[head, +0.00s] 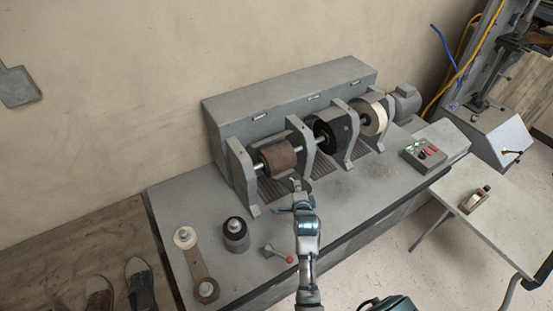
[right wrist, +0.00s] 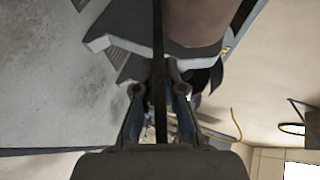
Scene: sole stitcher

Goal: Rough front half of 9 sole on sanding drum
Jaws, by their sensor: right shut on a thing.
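The sanding drum (head: 277,157) is a brown cylinder on the shaft at the machine's left end. It fills the top of the right wrist view (right wrist: 198,18), close ahead of the fingers. My right gripper (head: 299,190) is just in front of the drum, over the bench. In the right wrist view its fingers (right wrist: 157,98) are shut on a thin dark strip, the sole (right wrist: 158,50), seen edge-on. The sole reaches up beside the drum there; I cannot tell if they touch. In the head view the sole is hard to make out. My left gripper is not in view.
A black drum (head: 327,133) and a cream wheel (head: 374,118) share the shaft, between grey supports. A control box (head: 424,154) sits right. Shoes (head: 140,283) lie bottom left.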

